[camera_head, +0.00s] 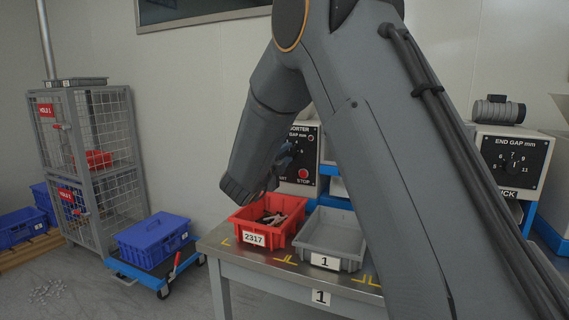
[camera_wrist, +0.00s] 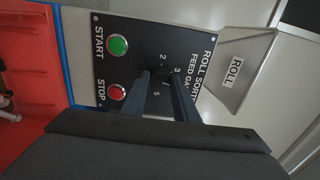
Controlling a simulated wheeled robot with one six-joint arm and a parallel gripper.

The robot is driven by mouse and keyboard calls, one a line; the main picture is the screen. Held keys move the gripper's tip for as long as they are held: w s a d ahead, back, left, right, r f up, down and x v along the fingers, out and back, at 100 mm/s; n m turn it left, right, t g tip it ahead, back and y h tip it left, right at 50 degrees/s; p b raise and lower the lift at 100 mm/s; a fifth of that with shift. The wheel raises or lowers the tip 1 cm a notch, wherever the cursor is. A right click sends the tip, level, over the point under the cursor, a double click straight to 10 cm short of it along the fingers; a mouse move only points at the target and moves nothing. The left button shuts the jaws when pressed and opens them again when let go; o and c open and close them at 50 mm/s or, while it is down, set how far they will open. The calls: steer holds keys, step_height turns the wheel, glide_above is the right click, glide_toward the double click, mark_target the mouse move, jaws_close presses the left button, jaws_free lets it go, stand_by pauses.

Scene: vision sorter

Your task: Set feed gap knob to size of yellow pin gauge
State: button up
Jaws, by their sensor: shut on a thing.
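The feed gap knob (camera_wrist: 160,72) is a dark knob on the black panel marked ROLL SORTER in the wrist view. My gripper (camera_wrist: 164,82) is shut on it, with one finger on each side. The fingers hide most of the knob, so I cannot tell where it points. The dial figures 2, 3 and 5 show around it. In the head view my gripper (camera_head: 284,153) is at the sorter panel (camera_head: 304,150), partly hidden by my arm. I see no yellow pin gauge in either view.
A green START button (camera_wrist: 118,44) and red STOP button (camera_wrist: 117,92) sit beside the knob. A red bin marked 2317 (camera_head: 253,239) and a grey bin marked 1 (camera_head: 324,262) stand on the table. An END GAP panel (camera_head: 512,162) is at the right.

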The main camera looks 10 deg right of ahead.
steer(key=shift+a+m+b, duration=0.15)
steer(key=shift+m+b, duration=1.4)
steer(key=shift+m, duration=0.15)
steer(key=shift+r+m, duration=0.1)
steer(key=shift+m, duration=0.2)
steer(key=o, duration=1.1)
steer(key=shift+a, duration=0.1)
steer(key=shift+c, duration=0.2)
steer(key=v, duration=0.7)
steer(key=shift+s, duration=0.3)
steer(key=shift+a, duration=0.15)
